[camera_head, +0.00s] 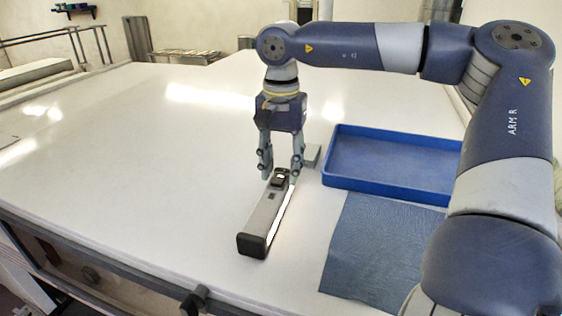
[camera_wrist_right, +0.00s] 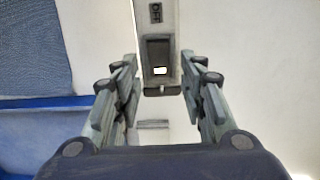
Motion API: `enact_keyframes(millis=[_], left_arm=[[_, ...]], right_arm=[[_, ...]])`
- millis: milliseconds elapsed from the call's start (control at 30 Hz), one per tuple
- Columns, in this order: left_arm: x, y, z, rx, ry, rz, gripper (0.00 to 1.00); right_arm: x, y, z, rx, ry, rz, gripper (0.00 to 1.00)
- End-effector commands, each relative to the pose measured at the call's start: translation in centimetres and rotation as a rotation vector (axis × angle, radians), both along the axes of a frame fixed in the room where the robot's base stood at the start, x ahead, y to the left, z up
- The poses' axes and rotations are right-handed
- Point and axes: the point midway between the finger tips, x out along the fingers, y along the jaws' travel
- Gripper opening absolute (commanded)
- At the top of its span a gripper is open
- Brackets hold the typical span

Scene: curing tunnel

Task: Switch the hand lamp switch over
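The hand lamp (camera_head: 258,232) lies on the white table, a long grey bar with black ends and a bright white strip along its right side. Its dark switch (camera_head: 278,181) is at the far end, under my right gripper (camera_head: 281,172). In the right wrist view the lamp (camera_wrist_right: 174,18) comes in from the top, with the switch (camera_wrist_right: 158,52) as a black recess with a bright spot. There my right gripper (camera_wrist_right: 161,68) is open, one finger on each side of the lamp's end. I cannot tell whether the fingers touch it. My left gripper is out of view.
A blue tray (camera_head: 335,178) stands right of the lamp, and a blue-grey cloth (camera_head: 375,250) lies in front of it. A small grey block (camera_head: 311,156) sits just behind the gripper. The table (camera_head: 130,150) is clear on the left.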

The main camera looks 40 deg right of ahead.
Motion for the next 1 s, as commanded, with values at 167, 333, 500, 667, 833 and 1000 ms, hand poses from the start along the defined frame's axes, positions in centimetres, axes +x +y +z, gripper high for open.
enact_keyframes(millis=[167,333,500,667,833,1000], left_arm=[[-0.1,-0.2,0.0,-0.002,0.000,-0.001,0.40],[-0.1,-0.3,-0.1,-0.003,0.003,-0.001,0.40],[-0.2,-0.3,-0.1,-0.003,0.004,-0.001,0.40],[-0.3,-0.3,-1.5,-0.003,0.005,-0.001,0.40],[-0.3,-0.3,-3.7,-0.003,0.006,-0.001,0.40],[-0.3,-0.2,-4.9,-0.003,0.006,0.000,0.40]], right_arm=[[0.0,0.0,0.0,0.000,0.000,0.000,0.36],[0.0,0.0,0.0,0.000,0.000,0.000,0.00],[0.0,0.0,0.0,-0.002,-0.001,0.001,0.00],[0.0,0.2,-0.3,-0.045,-0.025,0.006,0.00],[-0.2,0.5,-0.4,-0.136,-0.076,0.005,0.00],[-0.3,0.7,-0.1,-0.206,-0.114,0.004,0.00]])
